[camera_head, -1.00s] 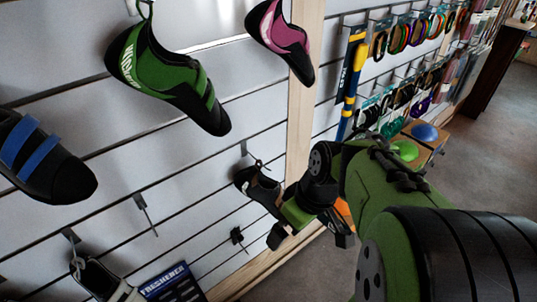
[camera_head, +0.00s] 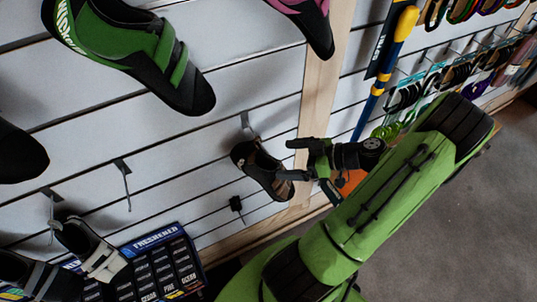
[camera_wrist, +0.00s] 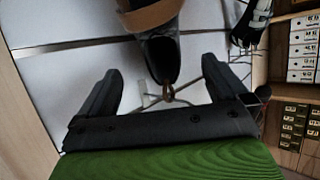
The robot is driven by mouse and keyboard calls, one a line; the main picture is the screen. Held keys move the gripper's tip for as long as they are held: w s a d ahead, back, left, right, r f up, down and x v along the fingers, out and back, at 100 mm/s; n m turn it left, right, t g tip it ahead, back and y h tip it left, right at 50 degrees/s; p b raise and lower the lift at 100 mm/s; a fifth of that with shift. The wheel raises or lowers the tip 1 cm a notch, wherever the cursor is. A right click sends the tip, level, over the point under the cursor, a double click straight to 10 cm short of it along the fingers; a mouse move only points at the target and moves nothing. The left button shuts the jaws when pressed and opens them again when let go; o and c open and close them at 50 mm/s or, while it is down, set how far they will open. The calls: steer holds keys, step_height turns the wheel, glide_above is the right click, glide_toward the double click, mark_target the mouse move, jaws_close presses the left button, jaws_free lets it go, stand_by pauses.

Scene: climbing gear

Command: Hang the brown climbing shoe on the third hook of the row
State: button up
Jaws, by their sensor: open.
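The brown climbing shoe (camera_head: 262,170), brown and black, hangs toe down against the slatwall. Its loop meets the rightmost hook (camera_head: 247,124) of three that I see along one slanting row. In the wrist view the shoe (camera_wrist: 160,42) shows at top centre, with a brown loop at its dark end near the thin hook wires. My gripper (camera_head: 288,160) is open, just right of the shoe in the head view. In the wrist view its fingers (camera_wrist: 160,70) stand apart on either side of the shoe's dark end, without visible grip on it.
The row's middle hook (camera_head: 122,172) is empty; a grey-white shoe (camera_head: 92,250) hangs at the left one. A green shoe (camera_head: 140,50) and pink shoe (camera_head: 310,22) hang above. A post (camera_head: 322,95) stands right of the brown shoe. A freshener box (camera_head: 165,265) is below.

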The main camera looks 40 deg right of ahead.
steer(key=x, duration=1)
steer(key=shift+w+a+f+b, duration=0.1)
steer(key=shift+w+f+b, duration=0.15)
steer(key=shift+w+b, duration=0.1)
